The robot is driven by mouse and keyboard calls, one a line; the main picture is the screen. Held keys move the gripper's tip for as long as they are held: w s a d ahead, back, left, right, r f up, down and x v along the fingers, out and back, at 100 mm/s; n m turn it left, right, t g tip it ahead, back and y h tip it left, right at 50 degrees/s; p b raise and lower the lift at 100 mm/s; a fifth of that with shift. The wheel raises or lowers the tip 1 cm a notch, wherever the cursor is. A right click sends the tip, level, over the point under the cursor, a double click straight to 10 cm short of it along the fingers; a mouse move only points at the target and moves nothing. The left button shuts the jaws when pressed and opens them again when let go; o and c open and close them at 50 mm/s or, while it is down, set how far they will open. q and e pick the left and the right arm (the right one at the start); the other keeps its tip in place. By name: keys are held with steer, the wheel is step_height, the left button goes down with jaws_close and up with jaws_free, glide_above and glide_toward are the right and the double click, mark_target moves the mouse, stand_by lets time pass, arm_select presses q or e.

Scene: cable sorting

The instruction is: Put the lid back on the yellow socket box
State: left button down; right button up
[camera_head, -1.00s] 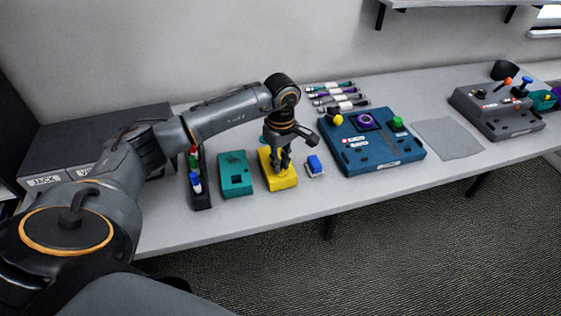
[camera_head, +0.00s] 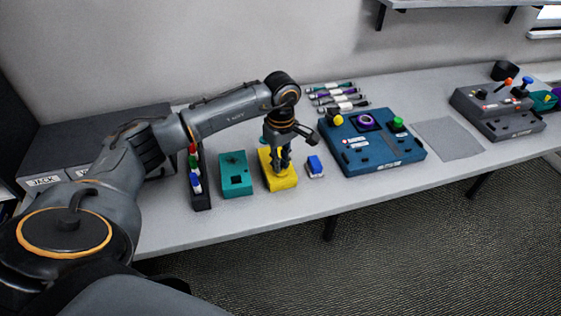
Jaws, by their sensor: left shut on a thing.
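The yellow socket box (camera_head: 281,183) sits on the table, between a teal box and a small blue-and-white piece. My left gripper (camera_head: 282,168) points down over the top of the yellow box, its fingers close together. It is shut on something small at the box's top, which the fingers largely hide. I cannot tell whether that thing is the lid or whether it is seated on the box. My right gripper is not in view.
The teal box (camera_head: 236,176) and a dark rack (camera_head: 202,199) with coloured pieces stand to the left. The blue-and-white piece (camera_head: 315,166) lies close on the right. A blue panel (camera_head: 373,146) and a grey mat (camera_head: 449,138) lie farther right. Several cables (camera_head: 337,97) lie behind.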

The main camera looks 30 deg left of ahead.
arm_select(q)
steer(key=shift+f, duration=0.1)
stand_by(0.6)
steer(key=shift+f+b, duration=0.15)
steer(key=shift+b, duration=0.35)
stand_by(0.5)
stand_by(0.3)
steer(key=c, duration=0.7)
jaws_free()
steer(key=shift+c, duration=0.2)
steer(key=shift+r+p, duration=1.95)
steer(key=shift+r, duration=1.65)
